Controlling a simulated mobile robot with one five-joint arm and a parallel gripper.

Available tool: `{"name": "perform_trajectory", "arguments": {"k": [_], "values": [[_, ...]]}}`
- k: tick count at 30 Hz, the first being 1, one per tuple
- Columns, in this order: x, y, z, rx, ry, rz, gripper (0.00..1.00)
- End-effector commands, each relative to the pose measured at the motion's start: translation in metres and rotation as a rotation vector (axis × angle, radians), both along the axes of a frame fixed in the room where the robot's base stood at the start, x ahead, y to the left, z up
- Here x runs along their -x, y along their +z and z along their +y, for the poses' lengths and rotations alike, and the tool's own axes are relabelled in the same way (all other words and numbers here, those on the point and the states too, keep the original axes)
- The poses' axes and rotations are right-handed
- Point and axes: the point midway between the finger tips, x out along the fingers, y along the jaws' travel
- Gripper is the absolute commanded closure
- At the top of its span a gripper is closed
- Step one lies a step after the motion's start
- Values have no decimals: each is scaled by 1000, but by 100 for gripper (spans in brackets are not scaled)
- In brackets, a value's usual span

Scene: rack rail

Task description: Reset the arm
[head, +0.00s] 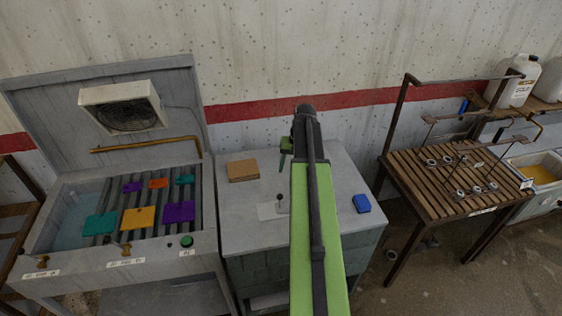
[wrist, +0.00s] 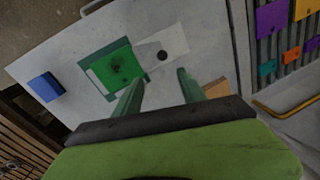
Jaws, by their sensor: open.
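My arm is raised over the grey table (head: 240,230), its green link crossing the middle of the head view. My gripper (head: 287,150) shows near the far end of the arm, above the table. In the wrist view its two green fingers (wrist: 160,90) are spread apart with nothing between them. Below and beyond them a green square piece (wrist: 113,66) with a dark spot lies on the table; my arm hides it in the head view. Beside it is a pale plate (head: 268,211) with a dark knob (head: 280,198).
A blue block (head: 361,203) sits at the table's right and a brown block (head: 242,170) at its back left. Left is an open-lidded tank (head: 45,240) with coloured tiles on bars. Right is a slatted wooden rack (head: 420,170) with small metal parts and an upright frame.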

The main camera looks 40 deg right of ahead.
Motion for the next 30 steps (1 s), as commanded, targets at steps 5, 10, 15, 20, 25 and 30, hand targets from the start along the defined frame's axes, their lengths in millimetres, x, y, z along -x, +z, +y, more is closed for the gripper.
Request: {"name": "perform_trajectory", "arguments": {"k": [5,10,15,20,25,30], "values": [[0,0,0,0,0,0,52],[-31,-20,38,-1,73,0,52],[-87,-65,162,5,278,4,52],[-97,-107,298,36,490,21,52],[-66,-147,420,93,692,42,52],[-23,-153,455,158,761,62,52]]}}
